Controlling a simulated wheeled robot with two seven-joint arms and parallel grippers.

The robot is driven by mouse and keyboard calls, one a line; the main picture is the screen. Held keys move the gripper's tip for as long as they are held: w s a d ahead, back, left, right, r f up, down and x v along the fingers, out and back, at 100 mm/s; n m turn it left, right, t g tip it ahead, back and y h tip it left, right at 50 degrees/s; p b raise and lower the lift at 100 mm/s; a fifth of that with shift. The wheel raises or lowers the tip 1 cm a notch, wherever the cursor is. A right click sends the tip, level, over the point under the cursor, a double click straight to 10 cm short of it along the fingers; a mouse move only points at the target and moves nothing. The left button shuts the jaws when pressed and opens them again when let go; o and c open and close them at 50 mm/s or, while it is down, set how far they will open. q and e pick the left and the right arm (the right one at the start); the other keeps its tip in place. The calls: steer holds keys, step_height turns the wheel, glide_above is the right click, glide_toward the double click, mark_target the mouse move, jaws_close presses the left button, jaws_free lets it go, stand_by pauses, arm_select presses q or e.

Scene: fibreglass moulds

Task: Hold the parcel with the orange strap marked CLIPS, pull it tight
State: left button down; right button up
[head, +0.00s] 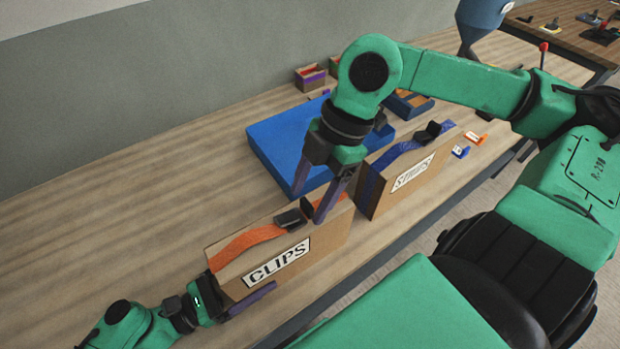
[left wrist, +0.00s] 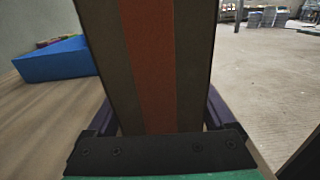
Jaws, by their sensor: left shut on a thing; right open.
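The CLIPS parcel (head: 320,245) is a brown box standing upright near the table's front edge, with a white CLIPS label on its front. Its orange strap (head: 245,245) runs along the top to a black buckle (head: 291,219). My left gripper (head: 240,292) is shut on the parcel's left end; the left wrist view shows the parcel (left wrist: 195,60) between its fingers, the orange strap (left wrist: 150,65) down the middle. My right gripper (head: 312,203) is open, pointing down over the parcel's right part, beside the buckle. The strap's end there is partly hidden by the fingers.
A blue flat box (head: 275,140) lies behind. Small orange and blue items (head: 475,139) lie at the right. The table (head: 110,225) is clear at the left.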

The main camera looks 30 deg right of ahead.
steer(key=shift+f, duration=0.2)
jaws_close()
steer(key=shift+r, duration=0.1)
stand_by(1.2)
